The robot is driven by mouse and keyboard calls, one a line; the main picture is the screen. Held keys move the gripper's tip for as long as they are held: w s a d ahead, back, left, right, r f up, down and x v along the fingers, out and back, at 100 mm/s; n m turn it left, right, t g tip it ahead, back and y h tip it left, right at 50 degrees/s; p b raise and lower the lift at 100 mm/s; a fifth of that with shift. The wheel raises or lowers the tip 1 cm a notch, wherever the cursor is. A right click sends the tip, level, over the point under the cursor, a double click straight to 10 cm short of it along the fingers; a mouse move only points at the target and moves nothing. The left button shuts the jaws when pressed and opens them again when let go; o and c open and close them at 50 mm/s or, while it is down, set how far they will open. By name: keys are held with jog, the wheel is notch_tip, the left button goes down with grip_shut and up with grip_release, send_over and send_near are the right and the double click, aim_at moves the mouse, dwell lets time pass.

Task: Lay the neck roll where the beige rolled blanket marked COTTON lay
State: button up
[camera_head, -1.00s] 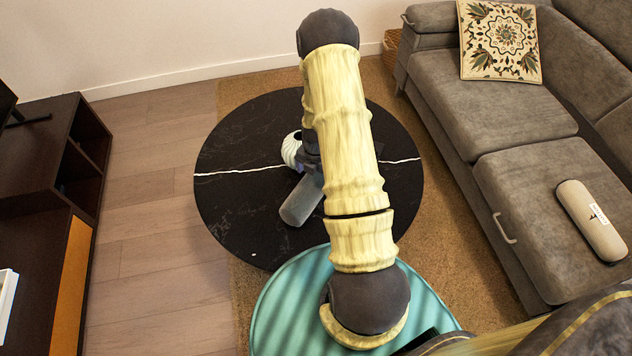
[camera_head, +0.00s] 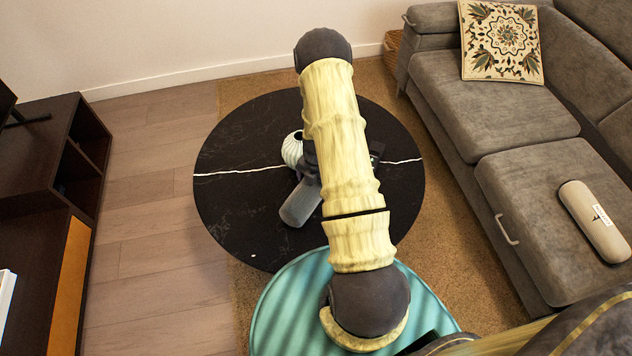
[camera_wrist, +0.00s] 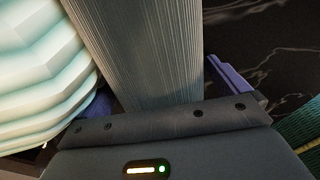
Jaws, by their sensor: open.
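A grey, finely ribbed roll, seemingly the neck roll (camera_head: 301,203), lies on the round black table (camera_head: 240,228). In the wrist view the roll (camera_wrist: 140,45) runs between the fingers of my gripper (camera_wrist: 158,82). The gripper is open; the right finger stands apart from the roll, and the left finger is partly hidden. In the head view my arm hides most of the gripper. A beige roll with a white label, seemingly the rolled blanket (camera_head: 590,215), lies on the sofa seat; its lettering is too small to read.
A pale ribbed vase (camera_head: 292,149) stands close beside the roll; it fills the left of the wrist view (camera_wrist: 40,75). The grey sofa (camera_head: 490,100) holds a patterned cushion (camera_head: 501,40). A teal ribbed round surface (camera_head: 285,300) is at the near side. A dark cabinet (camera_head: 45,160) is at left.

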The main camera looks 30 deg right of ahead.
jog(key=c, duration=1.3)
jog(key=shift+o, duration=0.2)
jog(key=shift+a+r, duration=0.1)
jog(key=shift+r, duration=0.1)
